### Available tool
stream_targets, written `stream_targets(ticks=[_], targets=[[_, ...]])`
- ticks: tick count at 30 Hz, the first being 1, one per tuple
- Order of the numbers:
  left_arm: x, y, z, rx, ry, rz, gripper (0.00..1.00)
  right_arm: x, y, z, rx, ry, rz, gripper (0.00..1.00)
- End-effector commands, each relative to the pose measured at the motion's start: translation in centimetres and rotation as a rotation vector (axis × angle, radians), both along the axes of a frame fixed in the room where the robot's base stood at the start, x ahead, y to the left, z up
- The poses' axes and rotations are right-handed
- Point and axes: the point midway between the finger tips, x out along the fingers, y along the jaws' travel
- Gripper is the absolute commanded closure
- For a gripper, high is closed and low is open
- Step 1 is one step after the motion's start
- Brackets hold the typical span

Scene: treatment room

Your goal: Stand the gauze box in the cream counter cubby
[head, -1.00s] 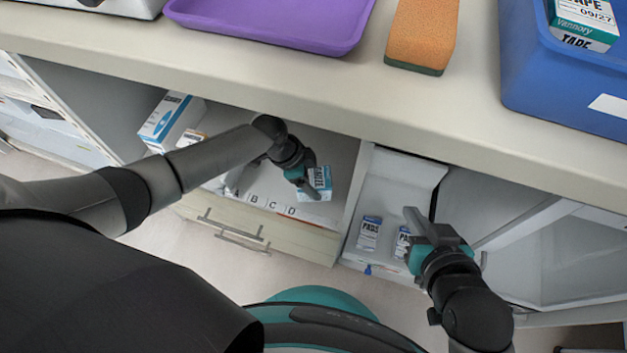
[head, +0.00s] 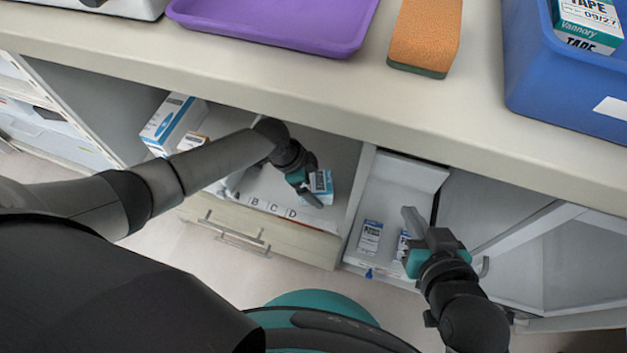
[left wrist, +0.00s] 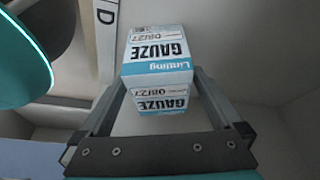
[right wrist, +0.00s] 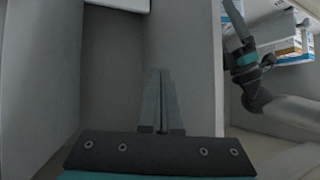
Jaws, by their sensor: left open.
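The gauze box (head: 321,186), white and teal, stands in the open bay with the A, B, C, D label strip under the cream counter (head: 300,95). My left gripper (head: 304,182) reaches into that bay beside the box. In the left wrist view the gauze box (left wrist: 158,50) lies between the tips of the open left fingers (left wrist: 158,80), its lettering upside down. Whether either finger touches it is unclear. My right gripper (head: 412,222) is at the bay to the right; in the right wrist view its fingers (right wrist: 161,85) are together with nothing between them.
Pads boxes (head: 370,237) stand in the narrow bay right of the divider (head: 352,190). A blue and white box (head: 172,122) stands at the left bay's back. A purple tray (head: 275,25), an orange sponge (head: 425,32) and a blue bin (head: 560,90) sit on the counter.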

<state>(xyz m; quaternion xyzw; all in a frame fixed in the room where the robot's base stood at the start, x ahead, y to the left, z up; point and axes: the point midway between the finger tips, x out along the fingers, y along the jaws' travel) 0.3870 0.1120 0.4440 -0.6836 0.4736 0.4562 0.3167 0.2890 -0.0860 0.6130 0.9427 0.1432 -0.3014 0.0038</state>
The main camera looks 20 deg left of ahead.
Motion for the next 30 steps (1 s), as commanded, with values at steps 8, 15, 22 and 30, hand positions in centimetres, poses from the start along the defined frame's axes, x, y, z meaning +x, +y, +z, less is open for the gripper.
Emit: stream_targets(ticks=[8,15,22,30], targets=[[-0.1,0.2,0.8,0.0,0.0,0.0,0.0,-0.3,-0.9,0.0,-0.035,0.063,-0.009,1.0],[-0.2,0.7,2.1,0.0,0.0,0.0,0.0,-1.4,-2.6,0.0,-0.098,0.189,-0.028,1.0],[-0.4,1.1,3.4,0.0,0.0,0.001,0.0,-2.8,-4.4,0.2,-0.155,0.316,-0.051,1.0],[-0.8,2.2,6.0,0.001,0.0,0.0,0.0,-5.1,-6.8,0.0,-0.224,0.505,-0.088,1.0]])
